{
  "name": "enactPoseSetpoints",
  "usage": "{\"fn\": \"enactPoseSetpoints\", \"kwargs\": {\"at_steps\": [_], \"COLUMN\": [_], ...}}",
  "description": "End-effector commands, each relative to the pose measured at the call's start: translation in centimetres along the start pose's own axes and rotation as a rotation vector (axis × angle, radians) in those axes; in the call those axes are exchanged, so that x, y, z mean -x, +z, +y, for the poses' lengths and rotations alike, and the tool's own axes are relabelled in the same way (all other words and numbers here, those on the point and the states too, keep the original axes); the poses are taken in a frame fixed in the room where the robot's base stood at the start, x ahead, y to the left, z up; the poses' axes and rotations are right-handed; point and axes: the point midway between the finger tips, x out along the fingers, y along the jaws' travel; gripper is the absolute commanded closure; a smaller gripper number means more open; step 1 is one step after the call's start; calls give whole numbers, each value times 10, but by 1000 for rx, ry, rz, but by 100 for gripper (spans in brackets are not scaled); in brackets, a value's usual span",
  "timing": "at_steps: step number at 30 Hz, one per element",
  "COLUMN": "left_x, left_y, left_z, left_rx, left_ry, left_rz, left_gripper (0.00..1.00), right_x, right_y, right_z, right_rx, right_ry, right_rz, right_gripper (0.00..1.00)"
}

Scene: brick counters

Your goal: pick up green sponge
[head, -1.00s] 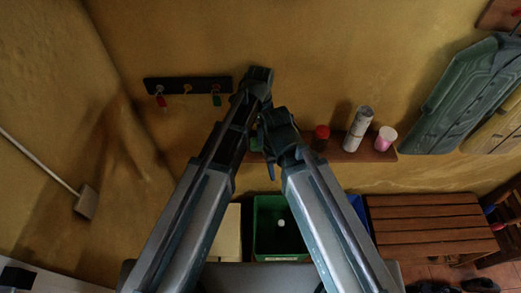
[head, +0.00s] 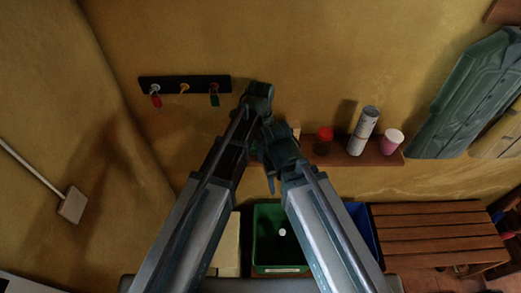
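I cannot make out a green sponge for certain. A small patch of green shows between my two arms near the left end of the wall shelf, but it is mostly hidden and I cannot tell what it is. My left arm reaches up to the wall, and its end (head: 258,95) is in front of the wall right of the hook rail. My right arm's end (head: 276,150) is just below it, in front of the shelf's left part. The fingers of both grippers are not clear enough to show open or shut.
The wooden shelf (head: 345,158) holds a red-lidded jar (head: 323,141), a pale cylinder (head: 364,131) and a pink cup (head: 392,141). A green crate (head: 268,251) with a small white item stands below, beside a blue bin (head: 361,230). A slatted bench (head: 440,235) is at the right.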

Motion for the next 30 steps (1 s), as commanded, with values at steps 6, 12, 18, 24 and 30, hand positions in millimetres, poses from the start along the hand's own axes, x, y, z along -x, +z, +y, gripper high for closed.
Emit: {"fn": "enactPoseSetpoints", "kwargs": {"at_steps": [6, 12, 18, 24, 30], "left_x": [1, 1, 1, 2, 11], "left_y": [0, 0, 0, 0, 0], "left_z": [0, 0, 0, 0, 0], "left_rx": [0, 0, 0, 0, 0], "left_ry": [0, 0, 0, 0, 0], "left_rz": [0, 0, 0, 0, 0], "left_gripper": [30, 66, 91, 92, 92], "right_x": [1, 1, 1, 2, 11], "right_y": [0, 0, 0, 0, 1], "right_z": [0, 0, 0, 0, 1], "right_rx": [0, 0, 0, 0, 0], "right_ry": [0, 0, 0, 0, 0], "right_rz": [0, 0, 0, 0, 0], "right_gripper": [50, 50, 50, 50, 50]}}
